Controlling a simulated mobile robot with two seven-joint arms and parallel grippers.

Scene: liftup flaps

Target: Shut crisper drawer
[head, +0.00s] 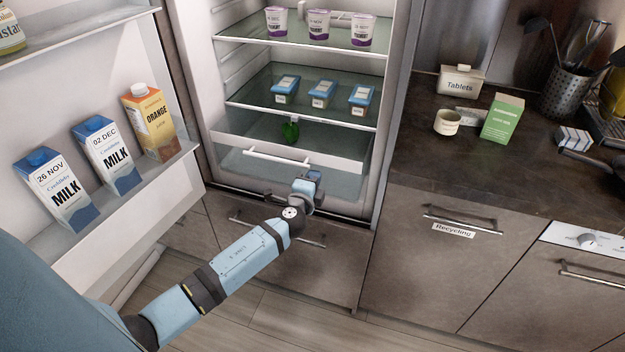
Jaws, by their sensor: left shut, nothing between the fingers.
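The crisper drawer (320,158) is at the bottom of the open fridge in the head view. It has a clear front with a white bar handle and looks pulled out a little; how far is hard to tell. My left gripper (314,177) is shut and empty, in front of the drawer's lower right part, below the right end of the handle. I cannot tell whether it touches the drawer front. My right gripper is not in view.
The open fridge door (165,205) with milk and juice cartons stands on the left. Fridge shelves above hold yogurt cups (318,25) and blue-lidded boxes (322,94). A dark counter (425,160) with kitchen items is on the right, above a recycling drawer.

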